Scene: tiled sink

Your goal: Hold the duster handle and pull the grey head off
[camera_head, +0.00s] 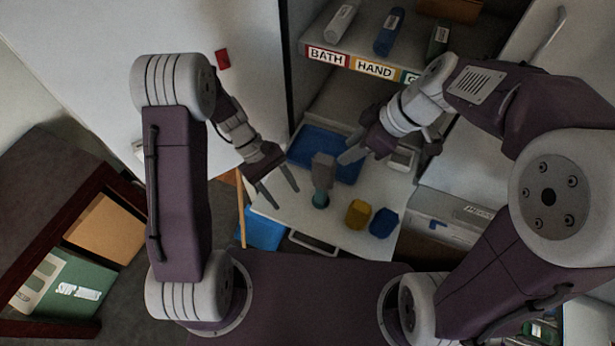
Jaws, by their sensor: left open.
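The duster stands upright on the white table. Its grey head (323,170) is on top, and a short part of its teal handle (320,200) shows below. My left gripper (283,195) is open and empty, to the left of the duster, with its fingers pointing toward the table. My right gripper (349,156) is to the right of the grey head and a little above it in the picture, apart from it. Its fingers overlap from this angle, so I cannot tell how far apart they are.
A yellow cup (358,214) and a dark blue cup (383,223) stand right of the duster on the white table (340,232). A blue tray (310,142) lies behind it. A shelf with labels (375,69) and bottles is at the back.

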